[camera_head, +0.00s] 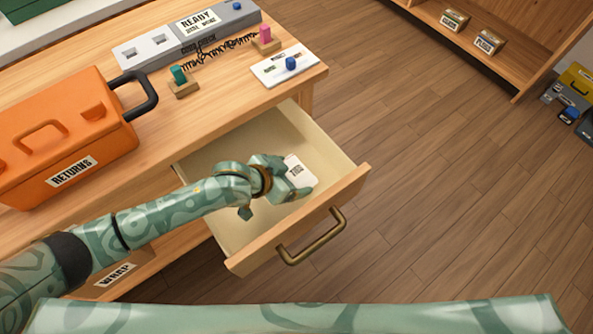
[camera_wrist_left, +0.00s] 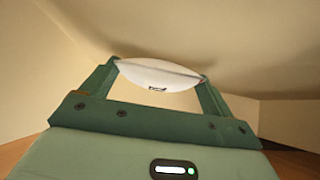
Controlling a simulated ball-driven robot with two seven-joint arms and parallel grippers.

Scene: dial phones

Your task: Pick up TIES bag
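The TIES bag (camera_head: 297,169) is small and white, with a dark printed label, and is inside the open drawer (camera_head: 232,243). My left gripper (camera_head: 287,178) reaches down into the drawer around the bag. In the left wrist view the bag (camera_wrist_left: 158,74) spans the space between the two green fingertips, its two ends meeting them with no clear gap, so the gripper looks shut on it. Whether the bag touches the drawer floor cannot be told. My right gripper is not in view.
An orange RETURNS case (camera_head: 60,140) stands on the desk at left. A grey READY unit (camera_head: 190,35), green (camera_head: 181,80) and pink (camera_head: 265,38) plugs and a white card (camera_head: 287,64) lie behind. The drawer walls surround my left gripper.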

